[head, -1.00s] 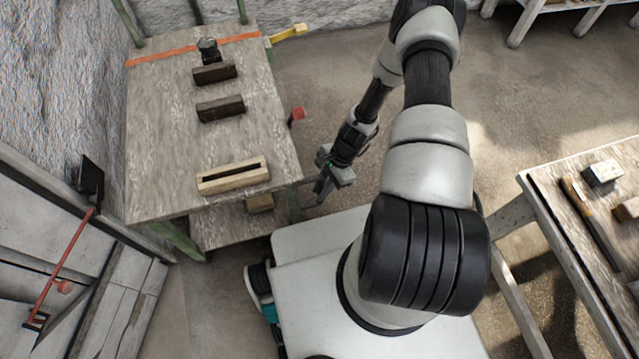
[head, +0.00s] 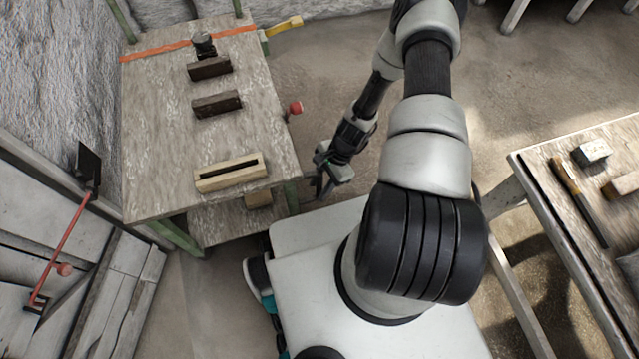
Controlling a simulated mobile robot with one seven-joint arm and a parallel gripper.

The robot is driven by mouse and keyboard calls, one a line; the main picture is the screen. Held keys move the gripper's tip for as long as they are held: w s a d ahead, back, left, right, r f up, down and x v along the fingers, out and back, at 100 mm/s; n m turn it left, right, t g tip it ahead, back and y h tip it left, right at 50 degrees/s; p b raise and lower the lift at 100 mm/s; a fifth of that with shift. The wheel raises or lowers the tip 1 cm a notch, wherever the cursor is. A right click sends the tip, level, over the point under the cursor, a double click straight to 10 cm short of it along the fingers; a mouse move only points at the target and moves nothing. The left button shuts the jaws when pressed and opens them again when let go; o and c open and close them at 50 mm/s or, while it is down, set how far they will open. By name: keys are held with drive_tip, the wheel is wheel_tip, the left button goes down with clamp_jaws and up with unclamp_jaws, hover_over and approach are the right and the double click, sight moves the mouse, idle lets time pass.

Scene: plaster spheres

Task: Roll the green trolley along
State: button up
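The green trolley has green legs, seen at its front right leg (head: 291,196), a worn wooden top (head: 150,150) and a lower wooden shelf. It stands upright at the left of the head view. My gripper (head: 314,189) is low beside the trolley's front right corner, with its dark fingers at or very near the green leg. The fingers are small and partly hidden, so I cannot tell whether they are closed around any part of the trolley.
On the trolley's top are a slotted wooden box (head: 231,173), two dark blocks and a dark jar (head: 203,45). A workbench (head: 545,180) with tools stands at the right. A wooden door (head: 110,290) with a red bar is at the left. Floor beyond my arm is clear.

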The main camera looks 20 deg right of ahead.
drive_tip(key=shift+w, duration=0.15)
drive_tip(key=shift+d+r, duration=0.15)
drive_tip(key=shift+r, duration=0.15)
drive_tip(key=p+v, duration=0.3)
drive_tip(key=v, duration=1.3)
drive_tip(key=shift+d+r+p, duration=0.15)
drive_tip(key=shift+r+p, duration=0.15)
drive_tip(key=shift+r, duration=0.05)
